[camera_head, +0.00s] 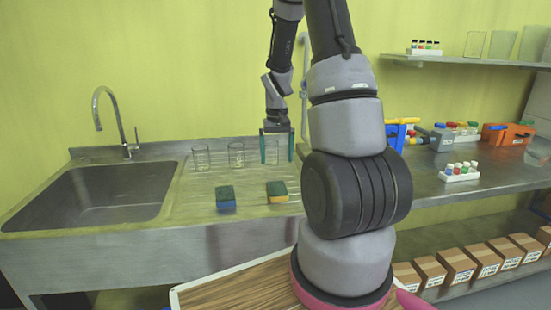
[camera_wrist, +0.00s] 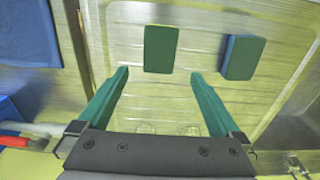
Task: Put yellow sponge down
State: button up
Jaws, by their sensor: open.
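The yellow sponge (camera_head: 277,194), with a green top, lies flat on the ribbed drainboard, right of a blue sponge (camera_head: 225,200) that also has a green top. My gripper (camera_head: 277,161) has teal fingers, is open and empty, and hangs pointing down above the drainboard, behind and apart from the yellow sponge. In the wrist view the yellow sponge (camera_wrist: 160,48) shows its green top and a thin yellow edge, just beyond the open fingertips (camera_wrist: 160,74). The blue sponge (camera_wrist: 242,57) lies to its right there.
Several glass beakers stand in a row at the drainboard's back, including one at the left (camera_head: 201,157) and one in the middle (camera_head: 237,154). A sink (camera_head: 95,195) with a tap (camera_head: 120,125) is to the left. A vial rack (camera_head: 460,172) stands on the right counter.

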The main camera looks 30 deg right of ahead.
jog(key=s+a+r+t, duration=0.2)
jog(key=s+a+r, duration=0.2)
jog(key=r, duration=0.5)
jog(key=s+a+r+t, duration=0.2)
jog(key=s+a+r, duration=0.15)
jog(key=r, duration=0.65)
jog(key=s+a+r+t+y, duration=0.1)
jog(key=s+a+r, duration=0.2)
jog(key=s, duration=0.3)
jog(key=s+a+r+m+t+y, duration=0.1)
jog(key=s+a+r+t, duration=0.1)
jog(key=s+r, duration=0.3)
jog(key=shift+s+a+r, duration=0.2)
jog(key=shift+s+a, duration=0.25)
jog(key=shift+s, duration=0.2)
